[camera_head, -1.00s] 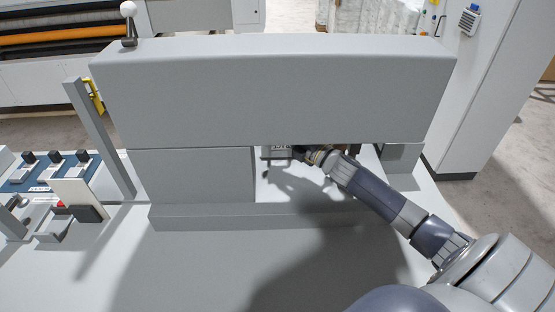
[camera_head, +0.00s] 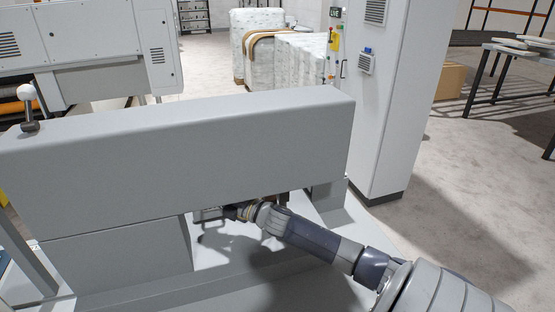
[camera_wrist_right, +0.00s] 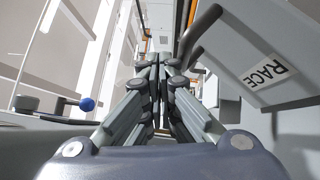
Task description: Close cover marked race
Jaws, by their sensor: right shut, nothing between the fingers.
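The cover marked RACE (camera_wrist_right: 252,50) is a grey panel at the right of the right wrist view, slanted in the picture. Its white label (camera_wrist_right: 264,72) reads RACE. A dark bar handle (camera_wrist_right: 203,32) stands off its left side. My right gripper (camera_wrist_right: 160,64) is shut and empty, with its fingertips just left of the handle's lower end; I cannot tell if they touch. In the head view my right gripper (camera_head: 232,212) reaches into the gap under the long grey machine head (camera_head: 190,150), and its fingertips are hard to make out. My left gripper is out of view.
The machine head spans above my right arm, and a grey block (camera_head: 120,255) closes the gap's left side. A ball-topped lever (camera_head: 29,105) stands on top. A blue-knobbed lever (camera_wrist_right: 87,104) shows in the wrist view. A tall cabinet (camera_head: 385,100) stands behind right.

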